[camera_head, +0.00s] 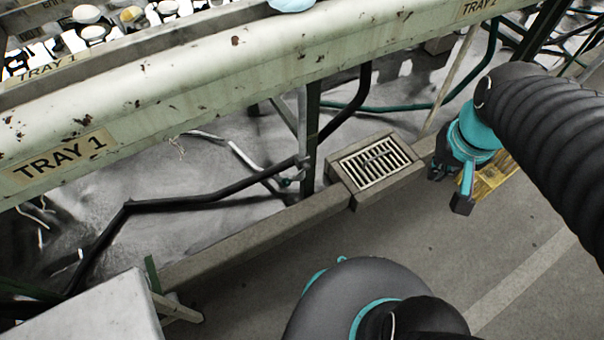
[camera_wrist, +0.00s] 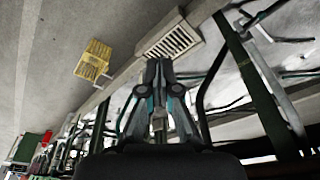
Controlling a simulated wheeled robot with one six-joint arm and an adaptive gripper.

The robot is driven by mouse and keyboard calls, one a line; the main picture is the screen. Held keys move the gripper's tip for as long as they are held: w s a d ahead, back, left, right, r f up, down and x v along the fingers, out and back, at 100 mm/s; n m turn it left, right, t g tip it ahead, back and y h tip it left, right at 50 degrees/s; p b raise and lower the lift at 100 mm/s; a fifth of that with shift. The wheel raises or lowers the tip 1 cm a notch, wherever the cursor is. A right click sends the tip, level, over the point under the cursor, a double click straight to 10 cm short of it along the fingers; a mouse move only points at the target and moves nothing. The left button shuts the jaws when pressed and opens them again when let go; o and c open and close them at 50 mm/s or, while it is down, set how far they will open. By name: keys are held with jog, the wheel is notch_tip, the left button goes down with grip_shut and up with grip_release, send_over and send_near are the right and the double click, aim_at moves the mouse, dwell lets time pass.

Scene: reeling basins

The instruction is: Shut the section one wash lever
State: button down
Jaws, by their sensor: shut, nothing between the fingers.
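No lever marked as section one wash shows clearly in either view. In the head view, a small fitting with a teal-green part (camera_head: 285,182) sits low by the dark post under the tray rail; I cannot tell whether it is the lever. My gripper (camera_head: 457,190) hangs at the right of the head view, beyond the floor drain and well apart from that fitting. In the wrist view the fingertips of my gripper (camera_wrist: 160,68) are together, with nothing between them, and appear in front of the drain.
A long pale green rail (camera_head: 200,85) labelled TRAY 1 crosses the head view. Below are a black pipe (camera_head: 170,203), a green hose (camera_head: 400,107), a drain grate (camera_head: 376,164) and a kerb (camera_head: 250,238). A yellow crate (camera_wrist: 93,60) lies on the open floor.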

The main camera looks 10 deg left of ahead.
jog(key=w+a+f+m+g+y+b, duration=0.1)
jog(key=w+a+f+g, duration=0.2)
jog(key=f, duration=0.5)
jog(key=w+f+m+g+y+b, duration=0.1)
jog(key=w+f+m+g, duration=0.15)
jog(key=w+f, duration=0.4)
jog(key=m+g+y, duration=0.5)
jog(key=m+y, duration=0.6)
jog(key=y, duration=0.1)
send_near(296, 175)
jog(key=d+f, duration=0.4)
jog(key=f, duration=0.1)
jog(key=w+a+r+x, duration=0.1)
jog(key=r+x, duration=0.1)
jog(key=x, duration=1)
jog(key=shift+r, duration=0.25)
